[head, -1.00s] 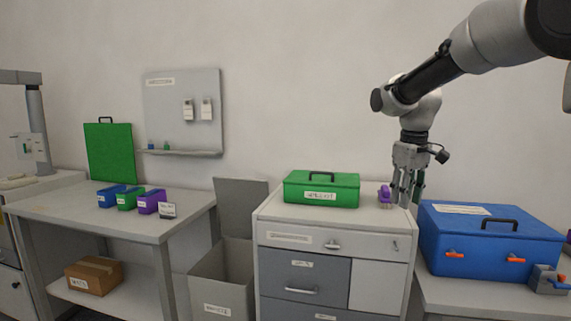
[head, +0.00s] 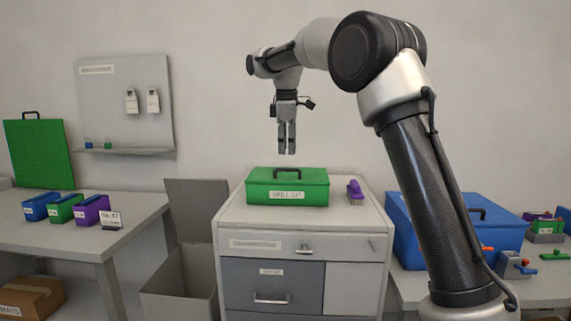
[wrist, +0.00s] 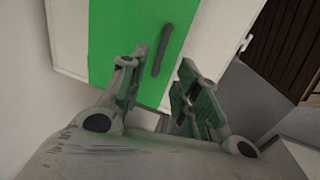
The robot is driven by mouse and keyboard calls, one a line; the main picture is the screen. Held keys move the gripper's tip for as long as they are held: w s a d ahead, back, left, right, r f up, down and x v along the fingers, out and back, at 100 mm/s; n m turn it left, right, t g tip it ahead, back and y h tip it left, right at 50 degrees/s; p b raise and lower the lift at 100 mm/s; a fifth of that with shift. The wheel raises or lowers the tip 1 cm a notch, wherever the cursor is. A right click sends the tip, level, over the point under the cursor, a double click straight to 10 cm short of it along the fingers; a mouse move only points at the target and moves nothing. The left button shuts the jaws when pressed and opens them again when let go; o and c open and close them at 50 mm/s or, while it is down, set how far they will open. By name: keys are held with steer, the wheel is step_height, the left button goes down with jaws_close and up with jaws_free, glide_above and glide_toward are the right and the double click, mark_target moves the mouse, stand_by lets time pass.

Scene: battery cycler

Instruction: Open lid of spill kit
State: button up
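The spill kit is a green box (head: 288,192) with a white label on its front, standing on top of the grey drawer cabinet. Its lid is shut.
A purple brush (head: 355,191) stands right of the green box on the cabinet top (head: 231,212). A blue case (head: 402,224) is farther right, partly behind my arm. An open grey bin (head: 178,290) stands left of the cabinet. Small bins sit on the left table (head: 30,235).

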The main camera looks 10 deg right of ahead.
mark_target(289, 170)
steer(key=f, duration=0.4)
steer(key=w+f, duration=0.1)
steer(key=f, duration=0.1)
steer(key=shift+w+d+f, duration=0.1)
steer(key=shift+d+f, duration=0.15)
steer(key=shift+d, duration=0.05)
steer(key=shift+c, duration=0.5)
jaws_close()
